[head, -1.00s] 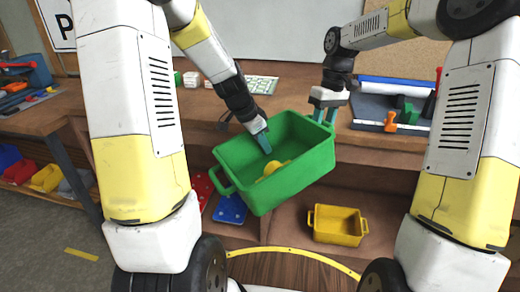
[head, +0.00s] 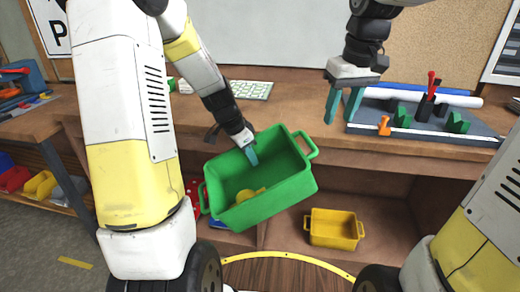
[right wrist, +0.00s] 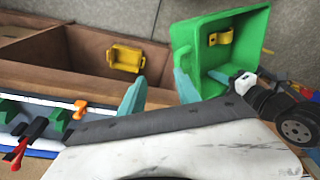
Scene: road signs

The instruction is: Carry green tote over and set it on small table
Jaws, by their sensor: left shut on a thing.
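The green tote (head: 262,207) hangs tilted in front of the workbench, with a small yellow item (head: 245,195) inside. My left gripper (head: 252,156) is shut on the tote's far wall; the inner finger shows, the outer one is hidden. My right gripper (head: 343,108) is open and empty, above and to the right of the tote and apart from it. In the right wrist view the tote (right wrist: 252,32) lies beyond my open right fingers (right wrist: 160,92). I cannot identify the small table for certain; a wood surface with a curved yellow edge (head: 285,272) shows at the bottom.
The workbench (head: 300,90) runs behind, holding a keyboard (head: 252,90) and a grey tool tray (head: 450,138) on the right. A yellow bin (head: 335,228) stands on the shelf below. Red and blue bins (head: 15,175) are at the far left.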

